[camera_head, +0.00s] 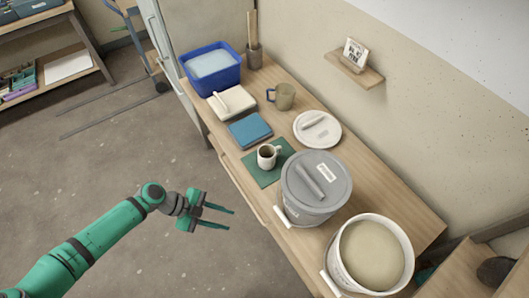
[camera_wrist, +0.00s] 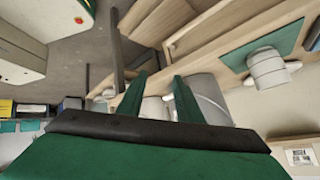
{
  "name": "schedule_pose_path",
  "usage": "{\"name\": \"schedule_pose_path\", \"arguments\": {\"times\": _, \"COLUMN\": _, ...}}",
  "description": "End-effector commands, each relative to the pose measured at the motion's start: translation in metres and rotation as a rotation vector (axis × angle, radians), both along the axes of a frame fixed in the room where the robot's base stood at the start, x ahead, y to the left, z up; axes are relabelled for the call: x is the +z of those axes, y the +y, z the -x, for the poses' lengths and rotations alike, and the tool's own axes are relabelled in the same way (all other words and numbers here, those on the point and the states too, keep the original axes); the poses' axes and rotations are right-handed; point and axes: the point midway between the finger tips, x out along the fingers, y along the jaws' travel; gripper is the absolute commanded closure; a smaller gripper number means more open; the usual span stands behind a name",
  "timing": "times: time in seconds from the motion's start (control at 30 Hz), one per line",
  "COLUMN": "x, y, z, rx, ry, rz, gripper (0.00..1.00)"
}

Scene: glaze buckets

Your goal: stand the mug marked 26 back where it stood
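A small white mug (camera_head: 263,161) with dark contents stands upright on a dark green mat (camera_head: 263,180) on the bench. A larger brownish mug or jug (camera_head: 285,97) stands farther back on the bare bench top. I cannot read a 26 on either. My gripper (camera_head: 232,220) is open and empty over the floor, left of the bench and apart from both mugs. In the wrist view its two green fingers (camera_wrist: 158,83) are spread with nothing held between them. The white mug (camera_wrist: 268,68) and mat (camera_wrist: 262,45) also show there, at the right.
A grey lidded bucket (camera_head: 318,190) and an open bucket of beige glaze (camera_head: 370,255) stand right of the mat. A loose white lid (camera_head: 325,135), blue cloth (camera_head: 250,130), cream block (camera_head: 231,102) and blue tub (camera_head: 205,58) are farther back. A wall shelf (camera_head: 368,79) holds a card.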

Motion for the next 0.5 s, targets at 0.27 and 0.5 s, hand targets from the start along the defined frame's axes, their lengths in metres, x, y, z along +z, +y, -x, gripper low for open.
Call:
{"name": "schedule_pose_path", "arguments": {"times": 0.27, "x": -0.003, "y": -0.010, "z": 0.100, "rx": 0.260, "ry": -0.044, "rz": 0.196, "gripper": 0.68}}
{"name": "schedule_pose_path", "arguments": {"times": 0.5, "x": 0.009, "y": -0.039, "z": 0.161, "rx": 0.532, "ry": -0.093, "rz": 0.336, "gripper": 0.68}}
